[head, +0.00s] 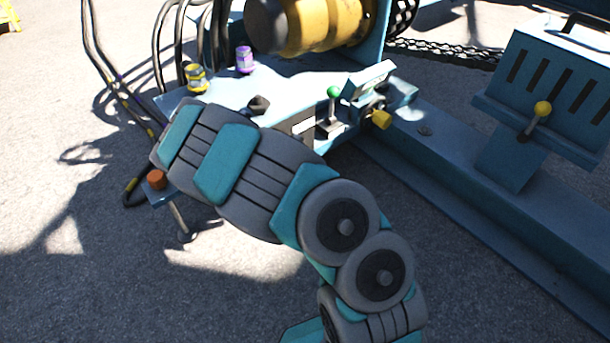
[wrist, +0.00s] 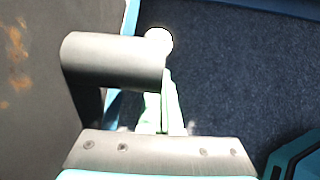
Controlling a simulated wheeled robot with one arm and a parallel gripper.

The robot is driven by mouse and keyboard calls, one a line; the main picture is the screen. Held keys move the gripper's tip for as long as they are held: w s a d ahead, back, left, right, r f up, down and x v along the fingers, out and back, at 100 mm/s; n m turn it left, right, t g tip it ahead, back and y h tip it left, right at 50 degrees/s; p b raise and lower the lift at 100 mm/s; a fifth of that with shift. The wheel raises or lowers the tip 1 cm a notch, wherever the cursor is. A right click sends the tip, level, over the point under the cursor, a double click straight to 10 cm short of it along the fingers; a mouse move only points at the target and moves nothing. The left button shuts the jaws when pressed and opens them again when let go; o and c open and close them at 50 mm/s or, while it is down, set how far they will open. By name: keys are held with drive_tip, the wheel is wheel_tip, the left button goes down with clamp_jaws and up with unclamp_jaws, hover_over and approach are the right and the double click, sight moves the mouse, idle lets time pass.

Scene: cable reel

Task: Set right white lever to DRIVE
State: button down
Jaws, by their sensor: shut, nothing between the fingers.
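In the wrist view a round white knob (wrist: 158,40), which looks like the white lever's end, shows just beyond my fingers. My gripper (wrist: 165,85) is shut and empty, its pale fingers pointing up the picture toward the knob. I cannot tell whether the fingertips touch it. The lever's shaft and any DRIVE marking are not visible. In the head view my arm covers the near side of the blue machine (head: 225,92), and neither my gripper nor the white lever can be made out there.
A thick grey cylinder (wrist: 115,60) sticks out just left of my fingers. Open pavement lies in front.

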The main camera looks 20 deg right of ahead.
drive_tip(key=v, duration=0.5)
drive_tip(key=shift+s+a+r+p, duration=0.1)
drive_tip(key=shift+a+r+p, duration=0.15)
drive_tip(key=shift+r+p, duration=0.05)
drive_tip(key=s+d+r+m+g+p, duration=0.2)
drive_tip(key=s+d+r+m, duration=0.1)
drive_tip(key=s+r+m, duration=0.4)
drive_tip(key=s+d+r+m+g+p, duration=0.1)
drive_tip(key=s+d+r+m, duration=0.35)
drive_tip(key=s+r, duration=0.4)
drive_tip(key=s+a+r+m+g+y+p, duration=0.1)
drive_tip(key=s+a+r+m+y, duration=0.3)
drive_tip(key=s, duration=0.7)
drive_tip(key=s+a+r+m+g+y+p, duration=0.1)
drive_tip(key=s+a+r+m+y, duration=0.3)
drive_tip(key=s+a, duration=0.5)
wheel_tip(320, 180, up, 3)
drive_tip(key=shift+s+r+m+p, duration=0.2)
drive_tip(key=shift+s+m+p, duration=0.6)
drive_tip(key=shift+s+m, duration=0.35)
drive_tip(key=shift+w, duration=0.15)
